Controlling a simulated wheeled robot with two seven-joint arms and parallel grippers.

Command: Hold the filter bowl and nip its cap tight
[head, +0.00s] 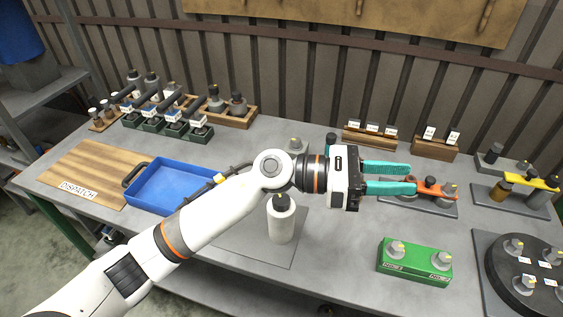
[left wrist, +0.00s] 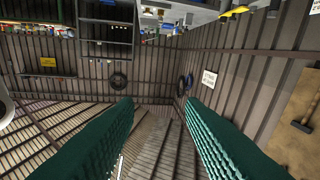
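A white cylinder with a dark cap (head: 281,223) stands upright on a grey mat (head: 232,242) near the middle front of the bench. It looks like the filter bowl, but I cannot tell for sure, nor how tight its cap is. My left arm passes just behind and above it. My left gripper (head: 412,179) is to its right and higher, pointing right, with its teal fingers apart and nothing between them. The left wrist view shows the same open fingers (left wrist: 155,125) against the ribbed wall, with no cylinder between them. My right gripper is not in view.
A blue tray (head: 172,207) and a wooden dispatch board (head: 85,172) lie at left. A green block (head: 414,262) with two grey fittings and a dark round plate (head: 488,268) are at right. An orange-handled item (head: 428,188) is close by the left fingertips. Wooden racks line the back.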

